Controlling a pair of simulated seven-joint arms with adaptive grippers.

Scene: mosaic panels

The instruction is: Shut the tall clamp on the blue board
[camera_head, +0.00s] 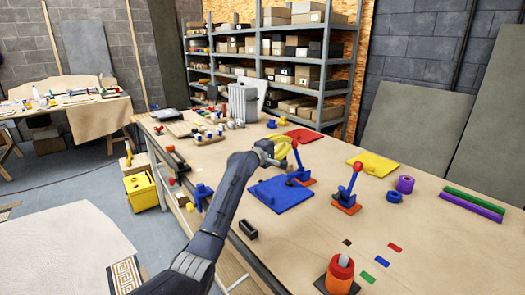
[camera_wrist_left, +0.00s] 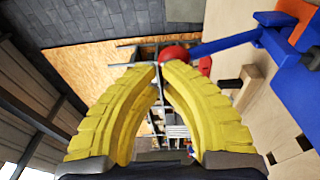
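The blue board (camera_head: 270,197) lies flat on the workbench. A clamp with an orange base and blue body (camera_head: 300,175) stands at its far right corner; its blue lever points up and ends in a red knob (camera_head: 294,144). My left gripper (camera_head: 285,152), with yellow fingers, is beside that knob. In the left wrist view, the fingertips of the left gripper (camera_wrist_left: 160,66) are together, and the red knob (camera_wrist_left: 173,53) shows right at the tips, partly behind one finger. I cannot tell whether they touch. The blue lever (camera_wrist_left: 225,42) runs right from it. My right gripper is out of view.
A second red-knobbed clamp (camera_head: 346,203) stands right of the board. A red panel (camera_head: 303,135), a yellow panel (camera_head: 373,164), a purple roll (camera_head: 405,184) and an orange-red bottle (camera_head: 340,274) are on the workbench.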

